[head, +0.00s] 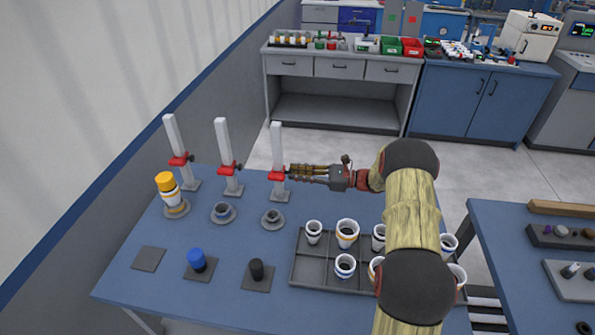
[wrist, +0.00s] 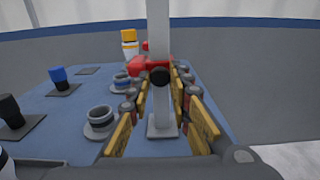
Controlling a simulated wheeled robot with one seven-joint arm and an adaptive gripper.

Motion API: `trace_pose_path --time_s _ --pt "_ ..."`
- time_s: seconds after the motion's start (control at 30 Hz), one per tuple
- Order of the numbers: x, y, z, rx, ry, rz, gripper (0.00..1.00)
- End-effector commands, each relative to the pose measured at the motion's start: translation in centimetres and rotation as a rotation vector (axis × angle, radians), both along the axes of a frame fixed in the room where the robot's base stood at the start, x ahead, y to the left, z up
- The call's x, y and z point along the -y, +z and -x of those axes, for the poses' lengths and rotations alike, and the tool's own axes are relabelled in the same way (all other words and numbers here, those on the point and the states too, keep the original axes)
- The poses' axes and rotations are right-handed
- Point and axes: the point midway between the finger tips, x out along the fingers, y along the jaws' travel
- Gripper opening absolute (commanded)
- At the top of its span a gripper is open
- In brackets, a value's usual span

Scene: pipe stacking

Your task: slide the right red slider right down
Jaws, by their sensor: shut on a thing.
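The right red slider (head: 276,176) sits on the right upright grey post (head: 277,145), in the lower half of the post, above its base plate. My gripper (head: 290,172) reaches it from the right and is shut on it. In the wrist view, the fingers (wrist: 163,88) lie on both sides of the post (wrist: 159,35), with the red slider (wrist: 122,66) and its dark knob (wrist: 159,76) at the fingertips. The exact contact is partly hidden. The middle red slider (head: 229,169) and the left red slider (head: 178,161) sit on their own posts, also low.
Below the right post stands a small grey holder (head: 272,217). A dark tray (head: 310,268) with several white cups lies to the right of it.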

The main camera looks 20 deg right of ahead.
Motion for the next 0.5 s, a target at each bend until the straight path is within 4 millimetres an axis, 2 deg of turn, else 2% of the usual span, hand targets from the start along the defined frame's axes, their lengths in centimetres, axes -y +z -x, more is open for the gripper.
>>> trace_pose_path --time_s 0.03,0.07,0.37,0.5 --pt "-0.04 -0.71 0.16 -0.012 -0.002 0.0 0.0" --pt "-0.04 -0.73 0.17 -0.012 -0.002 0.0 0.21" --pt "-0.04 -0.41 0.11 -0.007 -0.001 0.0 0.38" --pt "-0.03 -0.33 0.08 -0.006 -0.001 0.0 0.39"
